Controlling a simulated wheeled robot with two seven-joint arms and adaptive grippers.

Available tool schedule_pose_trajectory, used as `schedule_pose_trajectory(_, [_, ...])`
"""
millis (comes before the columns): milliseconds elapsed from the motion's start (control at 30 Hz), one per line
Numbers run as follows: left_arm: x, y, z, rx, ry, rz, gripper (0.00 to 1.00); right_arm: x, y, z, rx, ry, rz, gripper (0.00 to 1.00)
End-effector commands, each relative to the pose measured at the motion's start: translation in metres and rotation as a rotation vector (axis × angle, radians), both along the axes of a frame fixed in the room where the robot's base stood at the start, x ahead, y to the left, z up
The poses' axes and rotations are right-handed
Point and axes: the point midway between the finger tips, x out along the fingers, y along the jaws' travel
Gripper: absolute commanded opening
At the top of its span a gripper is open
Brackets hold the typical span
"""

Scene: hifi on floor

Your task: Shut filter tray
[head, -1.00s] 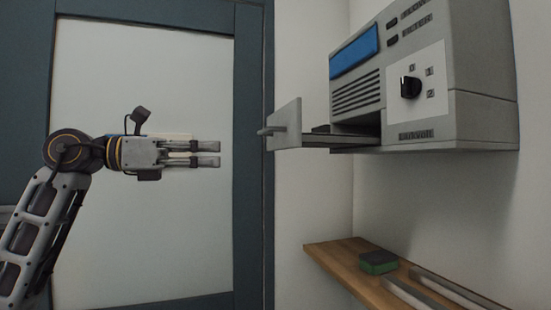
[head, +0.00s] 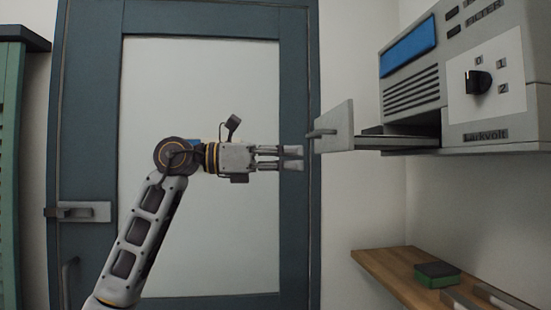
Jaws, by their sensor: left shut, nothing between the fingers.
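The filter tray (head: 335,128) stands pulled out to the left from the lower left of a grey wall-mounted unit (head: 455,85). Its upright grey front plate carries a small handle (head: 321,134), and its flat body runs back into the unit. My left gripper (head: 302,158) is shut and empty, pointing right. In the picture its fingertips are just left of the front plate and slightly lower, with a small gap to it. My right gripper is not in view.
A wooden shelf (head: 385,262) below the unit holds a green and dark sponge (head: 437,274) and metal bars. A green cabinet (head: 10,170) stands at the far left.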

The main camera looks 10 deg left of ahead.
Motion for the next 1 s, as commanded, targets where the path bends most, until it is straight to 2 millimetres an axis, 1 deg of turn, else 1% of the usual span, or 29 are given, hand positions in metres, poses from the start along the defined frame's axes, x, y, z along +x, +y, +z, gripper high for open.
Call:
schedule_pose_trajectory(33, [0.001, -0.006, 0.001, 0.0, 0.0, -0.002, 0.0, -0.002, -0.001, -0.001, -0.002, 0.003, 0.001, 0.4])
schedule_pose_trajectory(133, [0.005, -0.017, 0.001, 0.0, 0.0, -0.002, 0.0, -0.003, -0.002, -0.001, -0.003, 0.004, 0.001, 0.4])
schedule_pose_trajectory(300, [0.01, -0.035, 0.001, 0.0, 0.0, -0.002, 0.0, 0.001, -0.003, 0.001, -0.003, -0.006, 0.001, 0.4])
schedule_pose_trajectory(467, [0.016, -0.05, 0.001, -0.001, 0.001, -0.002, 0.0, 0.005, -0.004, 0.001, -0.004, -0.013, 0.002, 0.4])
schedule_pose_trajectory(600, [0.019, -0.061, 0.0, -0.001, 0.0, -0.002, 0.0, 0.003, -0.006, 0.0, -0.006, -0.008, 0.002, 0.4])
schedule_pose_trajectory(800, [0.022, -0.07, 0.0, 0.0, 0.0, -0.001, 0.0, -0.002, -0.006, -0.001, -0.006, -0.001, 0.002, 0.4])
schedule_pose_trajectory(1000, [0.023, -0.072, 0.0, 0.0, 0.0, 0.0, 0.0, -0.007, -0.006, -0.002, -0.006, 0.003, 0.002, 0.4])
